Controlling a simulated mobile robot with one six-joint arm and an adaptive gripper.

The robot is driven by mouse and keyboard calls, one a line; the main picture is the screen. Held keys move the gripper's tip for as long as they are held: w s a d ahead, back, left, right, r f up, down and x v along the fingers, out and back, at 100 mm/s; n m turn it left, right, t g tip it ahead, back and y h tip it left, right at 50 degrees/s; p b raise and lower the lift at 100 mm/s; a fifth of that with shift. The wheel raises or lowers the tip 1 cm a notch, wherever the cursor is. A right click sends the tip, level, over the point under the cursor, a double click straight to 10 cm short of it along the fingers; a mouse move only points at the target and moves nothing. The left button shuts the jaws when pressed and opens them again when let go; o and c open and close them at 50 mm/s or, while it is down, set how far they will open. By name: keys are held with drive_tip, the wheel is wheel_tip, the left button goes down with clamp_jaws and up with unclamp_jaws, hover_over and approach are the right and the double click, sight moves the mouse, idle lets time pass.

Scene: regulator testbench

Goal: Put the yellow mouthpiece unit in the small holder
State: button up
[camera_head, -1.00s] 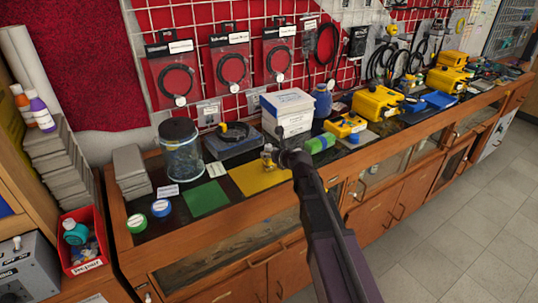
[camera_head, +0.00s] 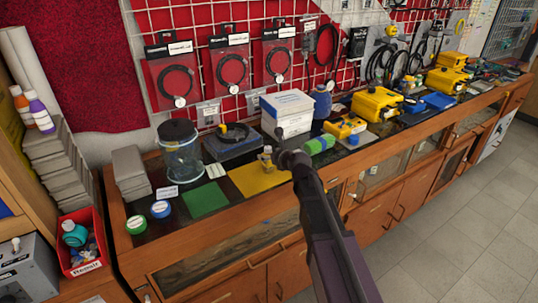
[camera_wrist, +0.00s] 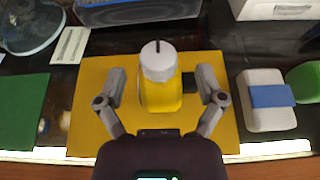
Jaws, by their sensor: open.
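The yellow mouthpiece unit (camera_wrist: 160,95), a yellow body with a white top, stands on the yellow mat (camera_wrist: 90,115) in the wrist view. My gripper (camera_wrist: 161,82) is open, with one finger on each side of the unit and visible gaps between. In the head view the small unit (camera_head: 267,155) shows just left of my gripper (camera_head: 279,156), at the mat's right part. A dark piece shows behind the unit's right side in the wrist view. I cannot tell which thing is the small holder.
A green mat (camera_head: 205,199) lies left of the yellow one. A clear jar (camera_head: 180,150), a dark case (camera_head: 232,142) and a white box (camera_head: 287,110) stand behind. A white block with a blue band (camera_wrist: 268,100) and green item (camera_head: 318,145) are to the right.

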drive_tip(key=p+v, duration=0.4)
drive_tip(key=v, duration=0.8)
idle(0.5)
drive_tip(key=s+d+f+n+g+h, duration=0.2)
drive_tip(key=s+n, duration=0.4)
drive_tip(key=n, duration=0.3)
drive_tip(key=s+d+f+n+g+h, duration=0.3)
drive_tip(key=s+d+f+n+g, duration=0.2)
drive_tip(key=n, duration=0.5)
drive_tip(key=s+d+f+n+g+h, duration=0.2)
drive_tip(key=s+d+f+n+g, duration=0.2)
drive_tip(key=s+d+n, duration=0.3)
drive_tip(key=n, duration=0.3)
drive_tip(key=shift+s+f+h, duration=0.15)
drive_tip(key=shift+f+h, duration=0.05)
drive_tip(key=shift+h, duration=0.1)
drive_tip(key=shift+a, duration=0.1)
